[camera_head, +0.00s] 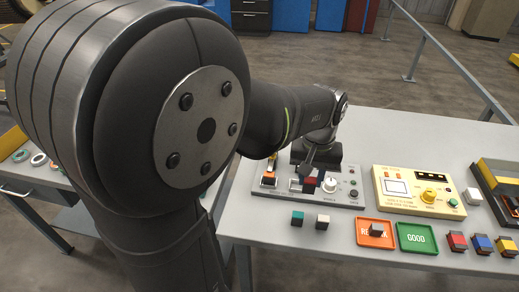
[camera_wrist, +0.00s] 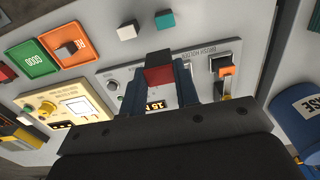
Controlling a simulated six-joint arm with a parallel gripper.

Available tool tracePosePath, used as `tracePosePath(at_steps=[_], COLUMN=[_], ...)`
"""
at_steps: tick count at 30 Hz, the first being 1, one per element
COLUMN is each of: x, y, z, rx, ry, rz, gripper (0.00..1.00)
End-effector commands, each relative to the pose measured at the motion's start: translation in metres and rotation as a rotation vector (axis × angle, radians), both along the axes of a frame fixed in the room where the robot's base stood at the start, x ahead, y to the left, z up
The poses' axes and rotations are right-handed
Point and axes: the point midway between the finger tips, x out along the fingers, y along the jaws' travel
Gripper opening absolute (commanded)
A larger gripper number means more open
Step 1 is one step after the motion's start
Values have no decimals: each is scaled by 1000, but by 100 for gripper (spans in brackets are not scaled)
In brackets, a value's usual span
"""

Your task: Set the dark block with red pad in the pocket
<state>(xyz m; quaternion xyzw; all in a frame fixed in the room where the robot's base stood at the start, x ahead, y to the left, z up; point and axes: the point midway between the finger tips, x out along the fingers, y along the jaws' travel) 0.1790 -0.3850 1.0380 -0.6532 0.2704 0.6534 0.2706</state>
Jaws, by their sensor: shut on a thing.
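My gripper (camera_wrist: 160,88) is shut on the dark block with a red pad (camera_wrist: 158,73), whose red face shows between the two fingers. In the head view the red-padded block (camera_head: 311,183) is over the middle of the grey brush holder panel (camera_head: 345,199). Whether it touches the panel cannot be told. An orange part (camera_wrist: 226,70) in a dark frame is on the panel beside the gripper, and the panel's numeric display is partly hidden by the fingers.
A teal cube (camera_head: 298,218) and a pale cube (camera_head: 323,222) lie in front of the panel. An orange tray (camera_head: 375,242) holding a small block and a green GOOD tray (camera_head: 417,248) lie to the right. A yellow tester (camera_head: 393,205) stands beside the panel. Several coloured blocks lie farther right.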

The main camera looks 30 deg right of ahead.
Motion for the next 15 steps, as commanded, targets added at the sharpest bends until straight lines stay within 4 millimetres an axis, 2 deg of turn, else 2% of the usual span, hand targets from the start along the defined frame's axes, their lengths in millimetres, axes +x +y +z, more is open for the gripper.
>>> tracePosePath(at_steps=[1, 6, 10, 15], x=[16, 57, 75, 83], y=[-10, -34, -44, -47], z=[-1, -1, -2, -6], rx=[1, 1, 0, 0], ry=[0, 1, 0, 0], rz=[6, 4, 2, 0], gripper=[6, 6, 6, 6])
